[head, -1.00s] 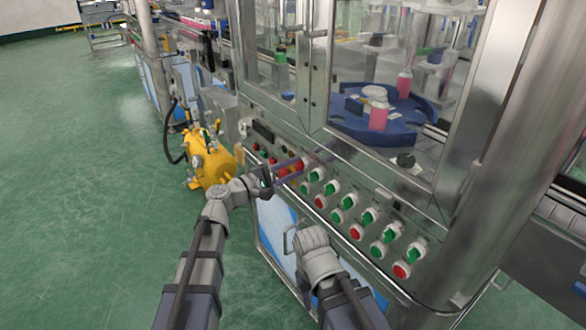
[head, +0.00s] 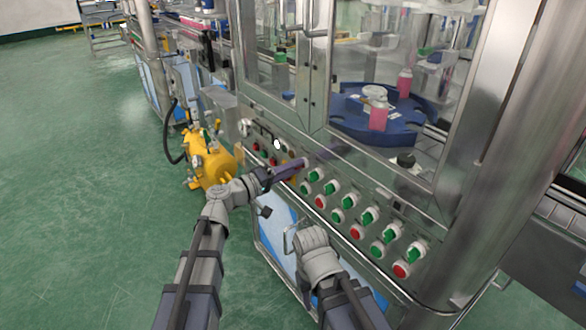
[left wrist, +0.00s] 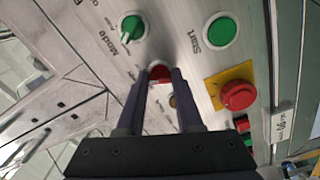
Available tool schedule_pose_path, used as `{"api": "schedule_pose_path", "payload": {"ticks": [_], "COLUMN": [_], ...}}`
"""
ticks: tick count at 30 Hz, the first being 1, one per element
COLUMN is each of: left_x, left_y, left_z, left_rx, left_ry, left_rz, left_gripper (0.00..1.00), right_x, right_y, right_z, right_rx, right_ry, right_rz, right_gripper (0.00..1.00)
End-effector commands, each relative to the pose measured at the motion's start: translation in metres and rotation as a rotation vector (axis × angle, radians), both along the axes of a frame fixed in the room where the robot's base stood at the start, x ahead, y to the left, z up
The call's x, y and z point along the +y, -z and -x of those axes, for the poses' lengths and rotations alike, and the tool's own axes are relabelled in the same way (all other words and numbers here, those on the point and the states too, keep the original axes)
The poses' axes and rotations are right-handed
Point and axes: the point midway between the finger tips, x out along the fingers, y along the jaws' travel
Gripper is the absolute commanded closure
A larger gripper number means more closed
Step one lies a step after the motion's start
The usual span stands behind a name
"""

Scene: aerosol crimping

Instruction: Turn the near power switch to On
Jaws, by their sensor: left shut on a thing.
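My left gripper (head: 302,163) reaches the control panel (head: 343,190) on the machine front, its dark fingers pointing at the panel. In the left wrist view the fingers (left wrist: 163,72) close on a small round red knob (left wrist: 158,72), partly hidden between the tips. Its label and pointer are not legible, so I cannot tell its On or Off setting. The green Mode knob (left wrist: 132,28) and green Start button (left wrist: 219,31) are nearby.
A red button on a yellow plate (left wrist: 238,95) stands right of the fingers. Several green and red controls line the panel. A yellow tank (head: 212,168) stands left; open green floor lies beyond.

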Motion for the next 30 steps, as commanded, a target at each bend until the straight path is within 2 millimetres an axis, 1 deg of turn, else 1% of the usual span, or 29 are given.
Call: {"api": "schedule_pose_path", "payload": {"ticks": [10,26,27,30], "left_x": [-0.0001,-0.0001,-0.0001,-0.0001], "left_y": [0.0008,0.0008,0.0007,0.0006], "left_z": [0.0006,0.0005,0.0005,0.0004], "left_rx": [-0.099,-0.117,-0.117,-0.117], "left_ry": [0.0,0.001,0.001,0.0], "left_rz": [-0.075,-0.088,-0.088,-0.086], "left_gripper": [1.0,1.0,0.63,0.52], "right_x": [0.0,0.0,0.0,0.0], "right_y": [0.0003,0.0003,0.0003,0.0003], "right_z": [0.0,0.0,0.0,0.0], "right_rx": [0.0,0.0,0.0,0.0], "right_ry": [0.0,0.0,0.0,0.0], "right_rz": [0.0,0.0,0.0,0.0], "right_gripper": [0.5,0.5,0.5,0.5]}}
